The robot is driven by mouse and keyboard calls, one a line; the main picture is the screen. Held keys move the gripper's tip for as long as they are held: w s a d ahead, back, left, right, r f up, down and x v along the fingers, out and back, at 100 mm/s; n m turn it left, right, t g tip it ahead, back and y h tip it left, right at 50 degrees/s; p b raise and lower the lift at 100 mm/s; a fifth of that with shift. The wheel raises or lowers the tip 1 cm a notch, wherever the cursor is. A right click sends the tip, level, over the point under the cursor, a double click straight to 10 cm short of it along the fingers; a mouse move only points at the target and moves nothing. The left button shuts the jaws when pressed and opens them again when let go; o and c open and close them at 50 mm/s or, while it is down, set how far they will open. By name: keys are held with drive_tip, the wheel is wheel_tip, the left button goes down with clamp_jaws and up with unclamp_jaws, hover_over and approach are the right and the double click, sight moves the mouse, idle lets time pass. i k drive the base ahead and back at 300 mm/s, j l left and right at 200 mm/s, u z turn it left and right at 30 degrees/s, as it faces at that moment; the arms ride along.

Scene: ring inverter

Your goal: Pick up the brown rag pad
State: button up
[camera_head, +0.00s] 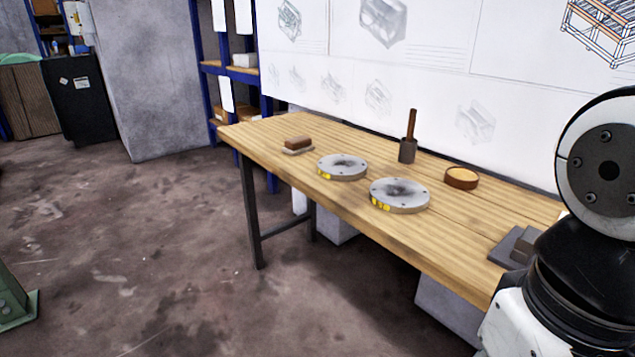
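A small brown block-shaped pad (298,142), which looks like the brown rag pad, lies on a thin grey plate (290,151) near the left far end of the wooden table (330,205). Nothing covers it. My gripper is out of view; only white and black links of my arm show at the right edge, far from the pad.
Two grey discs with dark smudges and yellow marks, a left one (342,168) and a right one (400,196), lie mid-table. A dark cup (407,151) holds a brown handle. A round tan-topped piece (461,178) and grey blocks (522,244) are to the right. Floor is open left.

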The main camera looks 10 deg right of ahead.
sight(295, 146)
drive_tip(key=j+z, duration=0.25)
drive_tip(key=i+j+z, duration=0.15)
drive_tip(key=j, duration=0.3)
drive_tip(key=j+z, duration=0.2)
drive_tip(key=j, duration=0.25)
drive_tip(key=j+u, duration=0.1)
drive_tip(key=j, duration=0.4)
